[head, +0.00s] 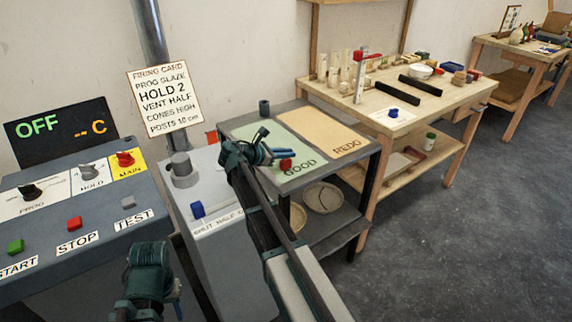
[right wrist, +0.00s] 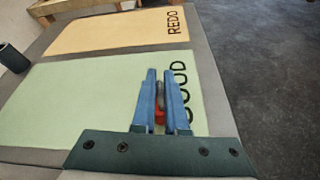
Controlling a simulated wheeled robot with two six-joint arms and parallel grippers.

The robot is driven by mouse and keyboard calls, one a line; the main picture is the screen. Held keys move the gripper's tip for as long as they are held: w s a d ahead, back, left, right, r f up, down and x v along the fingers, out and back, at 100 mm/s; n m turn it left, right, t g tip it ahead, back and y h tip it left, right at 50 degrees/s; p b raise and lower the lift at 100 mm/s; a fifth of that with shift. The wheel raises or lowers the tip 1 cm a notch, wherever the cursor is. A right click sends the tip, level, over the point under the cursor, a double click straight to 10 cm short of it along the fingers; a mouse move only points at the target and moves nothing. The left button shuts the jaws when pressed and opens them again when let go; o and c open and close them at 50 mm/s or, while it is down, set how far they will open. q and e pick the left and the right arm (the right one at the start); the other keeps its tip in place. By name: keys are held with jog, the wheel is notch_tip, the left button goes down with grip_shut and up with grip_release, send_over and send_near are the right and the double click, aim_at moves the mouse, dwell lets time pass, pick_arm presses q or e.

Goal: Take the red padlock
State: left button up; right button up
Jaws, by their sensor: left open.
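The red padlock (head: 286,164) is at the green GOOD area's near edge, right by the fingertips of my right gripper (head: 278,153). In the right wrist view the padlock's red body (right wrist: 160,118) and grey shackle show between the two blue fingers of the right gripper (right wrist: 160,72). The fingers are close together, on the shackle. I cannot tell whether the padlock touches the mat. My left gripper (head: 176,292) is low at the left, in front of the control panel, open and mostly hidden by its own wrist.
The small table holds a green GOOD mat (head: 270,140), an orange REDO mat (head: 322,130) and a dark cylinder (head: 264,107). The control panel (head: 70,215) with buttons and switches stands left. A wooden workbench (head: 380,98) with several items stands behind. The floor at right is clear.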

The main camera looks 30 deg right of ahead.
jog(key=shift+r, duration=0.1)
grip_shut()
jog(key=shift+r+p, duration=0.5)
jog(key=shift+p, duration=0.1)
notch_tip(320, 180, up, 3)
jog(key=p, duration=0.3)
jog(key=s+a, duration=1.1)
jog(key=shift+a+r+p, duration=0.35)
jog(key=shift+r+p, duration=0.05)
